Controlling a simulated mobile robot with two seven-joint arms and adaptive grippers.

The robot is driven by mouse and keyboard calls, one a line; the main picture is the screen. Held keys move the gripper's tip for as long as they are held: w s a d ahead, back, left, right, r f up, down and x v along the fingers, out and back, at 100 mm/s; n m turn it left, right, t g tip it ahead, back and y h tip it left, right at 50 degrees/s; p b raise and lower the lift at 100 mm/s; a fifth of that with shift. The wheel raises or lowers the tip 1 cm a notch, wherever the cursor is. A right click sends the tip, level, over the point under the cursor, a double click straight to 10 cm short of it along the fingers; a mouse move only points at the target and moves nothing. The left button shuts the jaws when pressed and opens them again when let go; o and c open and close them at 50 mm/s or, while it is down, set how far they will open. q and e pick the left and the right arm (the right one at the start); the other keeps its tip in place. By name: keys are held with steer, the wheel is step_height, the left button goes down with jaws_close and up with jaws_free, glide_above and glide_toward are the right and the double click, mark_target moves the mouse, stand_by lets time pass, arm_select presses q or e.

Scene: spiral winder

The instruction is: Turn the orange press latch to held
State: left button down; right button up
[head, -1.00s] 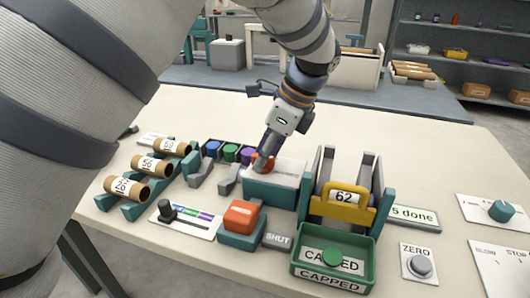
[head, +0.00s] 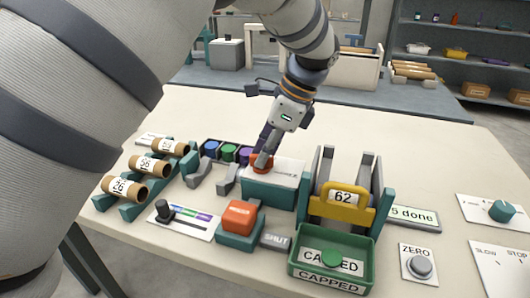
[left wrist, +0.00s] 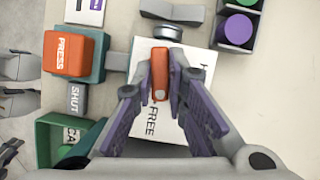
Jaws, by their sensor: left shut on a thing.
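The orange latch (left wrist: 161,77) is a short bar on a white plate (left wrist: 147,124) atop a teal block. The plate reads FREE near its lower part; another label at the right is mostly hidden by a finger. In the head view the latch (head: 262,167) shows as an orange patch under the fingertips. My left gripper (left wrist: 161,84) has its purple-padded fingers on both sides of the latch and is shut on it. It also shows in the head view (head: 266,157), coming down from above. My right gripper is in neither view.
An orange PRESS block (head: 240,214) stands in front of the latch, beside a SHUT label (head: 276,240). A green CAPPED tray (head: 332,279) and a yellow piece marked 62 (head: 342,203) lie to the right. Cardboard tubes (head: 126,188) rest on a rack at left.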

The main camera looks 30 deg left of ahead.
arm_select(q)
steer(key=n, duration=0.1)
steer(key=n+g, duration=0.1)
steer(key=n, duration=0.1)
steer(key=n+h, duration=0.1)
steer(key=shift+a+f+n+g+b, duration=0.1)
steer(key=shift+f+n+g+b, duration=0.15)
steer(key=shift+n+g+b, duration=0.1)
steer(key=n+g+h, duration=0.1)
steer(key=n, duration=0.3)
steer(key=shift+w+a+n, duration=0.1)
steer(key=shift+n, duration=0.15)
steer(key=n+h, duration=0.1)
steer(key=n, duration=0.2)
steer(key=shift+h+b, duration=0.35)
steer(key=shift+h, duration=0.05)
steer(key=shift+a+n+h, duration=0.1)
steer(key=shift+n+h, duration=0.5)
steer(key=shift+n, duration=1.1)
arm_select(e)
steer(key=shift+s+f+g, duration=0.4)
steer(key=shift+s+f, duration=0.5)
arm_select(q)
steer(key=shift+n, duration=0.3)
steer(key=c, duration=1.6)
jaws_free()
steer(key=shift+r, duration=0.1)
step_height(320, 180, up, 10)
